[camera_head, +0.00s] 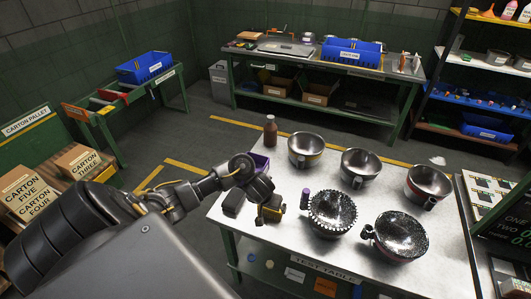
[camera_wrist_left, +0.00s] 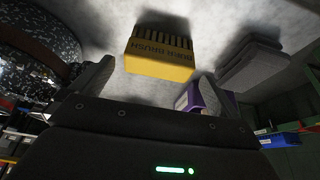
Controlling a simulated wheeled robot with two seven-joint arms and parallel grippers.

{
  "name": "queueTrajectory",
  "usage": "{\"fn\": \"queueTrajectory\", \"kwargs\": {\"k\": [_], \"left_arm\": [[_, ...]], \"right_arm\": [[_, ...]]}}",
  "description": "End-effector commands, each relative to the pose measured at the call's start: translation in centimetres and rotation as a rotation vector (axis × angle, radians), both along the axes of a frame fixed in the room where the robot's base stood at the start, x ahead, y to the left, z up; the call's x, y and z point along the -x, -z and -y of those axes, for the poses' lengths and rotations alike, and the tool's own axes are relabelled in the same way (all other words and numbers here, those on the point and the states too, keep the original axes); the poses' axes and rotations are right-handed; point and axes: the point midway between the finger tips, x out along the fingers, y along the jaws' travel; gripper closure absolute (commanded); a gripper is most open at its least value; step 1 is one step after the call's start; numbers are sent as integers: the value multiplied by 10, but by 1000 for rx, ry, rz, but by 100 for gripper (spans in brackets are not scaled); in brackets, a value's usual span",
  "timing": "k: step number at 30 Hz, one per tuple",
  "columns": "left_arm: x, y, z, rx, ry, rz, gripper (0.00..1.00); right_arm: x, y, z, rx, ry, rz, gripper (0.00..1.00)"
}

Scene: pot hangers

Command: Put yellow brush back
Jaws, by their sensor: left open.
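The yellow brush (camera_wrist_left: 160,65), with dark bristles and lettering on its side, lies on the grey test table (camera_head: 300,262). It also shows beside my left gripper in the head view (camera_head: 273,211). My left gripper (camera_wrist_left: 155,82) is open and empty, its two fingers spread with the brush just ahead between their tips. In the head view my left gripper (camera_head: 260,190) hangs over the left part of the table and partly hides what is under it. My right gripper is not in view.
A dark grey block (camera_head: 233,202) and a purple container (camera_head: 260,162) stand near the brush. A brown bottle (camera_head: 270,131) stands at the table's back edge. Several metal pots, including a speckled pot (camera_head: 400,236), fill the right side.

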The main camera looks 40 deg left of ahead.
Motion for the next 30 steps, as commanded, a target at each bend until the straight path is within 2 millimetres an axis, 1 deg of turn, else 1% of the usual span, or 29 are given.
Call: {"fn": "queueTrajectory", "kwargs": {"k": [1,3,5,8,12,17,30], "left_arm": [[4,-24,2,1,3,1,0],[11,-41,4,0,2,2,0],[16,-53,6,0,2,2,0],[15,-55,7,-6,8,10,0],[19,-63,9,-4,7,10,0],[23,-66,9,-2,2,4,0],[25,-67,9,0,-1,0,0]], "right_arm": [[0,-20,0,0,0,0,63],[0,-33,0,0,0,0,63],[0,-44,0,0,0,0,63],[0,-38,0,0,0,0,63],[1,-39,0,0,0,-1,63],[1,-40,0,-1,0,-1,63],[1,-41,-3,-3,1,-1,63]]}}
